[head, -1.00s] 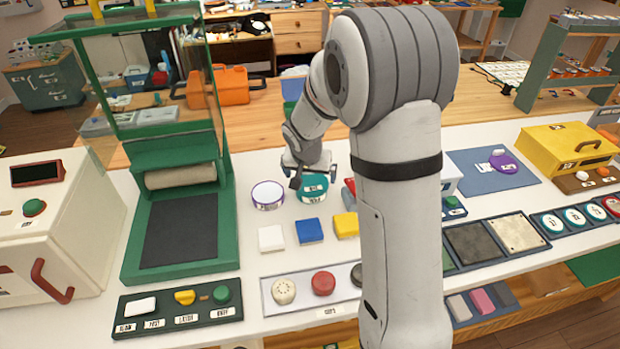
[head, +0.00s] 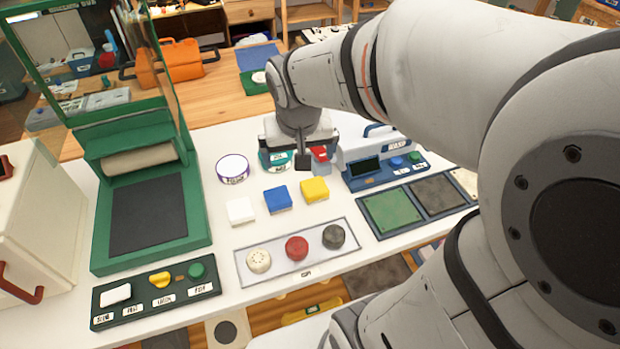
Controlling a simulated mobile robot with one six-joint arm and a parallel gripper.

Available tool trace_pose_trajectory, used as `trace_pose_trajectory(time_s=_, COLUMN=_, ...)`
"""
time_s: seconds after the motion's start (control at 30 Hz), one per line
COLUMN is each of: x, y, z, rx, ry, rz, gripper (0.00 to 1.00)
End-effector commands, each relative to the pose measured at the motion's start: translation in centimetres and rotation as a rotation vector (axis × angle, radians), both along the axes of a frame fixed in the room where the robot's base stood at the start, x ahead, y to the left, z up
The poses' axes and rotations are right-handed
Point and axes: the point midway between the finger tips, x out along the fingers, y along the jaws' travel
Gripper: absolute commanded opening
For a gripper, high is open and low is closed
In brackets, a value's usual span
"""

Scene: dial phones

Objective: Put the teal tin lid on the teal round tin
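A teal round tin (head: 265,160) with a white label stands on the white counter, beside the purple round tin. My gripper (head: 298,158) points down at the tin's right side and covers part of it. One dark finger shows in front; the other is not clear, so I cannot tell whether the gripper is open or shut. I cannot make out the teal tin lid as a separate thing. The tin's top is partly hidden, so I cannot tell whether a lid is on it or in my gripper.
The purple tin (head: 232,168) has a white top. White, blue (head: 278,199) and yellow blocks stand in front. A green press (head: 150,205) is at left, and a white device (head: 372,152) with a blue base is close at right. My arm covers the right side.

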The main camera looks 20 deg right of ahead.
Motion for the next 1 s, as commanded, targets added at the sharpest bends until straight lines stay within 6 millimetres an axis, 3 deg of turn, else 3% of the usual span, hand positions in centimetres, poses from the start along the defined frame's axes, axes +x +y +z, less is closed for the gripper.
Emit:
trace_pose_trajectory(time_s=0.03, x=-2.2, y=-0.1, z=0.2, rx=0.006, ry=0.007, rz=0.027, gripper=1.00)
trace_pose_trajectory(time_s=0.1, x=-4.7, y=-0.1, z=0.3, rx=0.013, ry=0.020, rz=0.070, gripper=1.00)
trace_pose_trajectory(time_s=0.3, x=-9.0, y=0.2, z=-0.1, rx=0.033, ry=0.045, rz=0.154, gripper=1.00)
trace_pose_trajectory(time_s=0.43, x=-9.8, y=0.3, z=-0.3, rx=0.035, ry=0.051, rz=0.173, gripper=1.00)
trace_pose_trajectory(time_s=0.93, x=-9.7, y=0.3, z=-0.3, rx=0.035, ry=0.051, rz=0.173, gripper=1.00)
trace_pose_trajectory(time_s=1.0, x=-9.7, y=0.3, z=-0.3, rx=0.035, ry=0.051, rz=0.173, gripper=0.95)
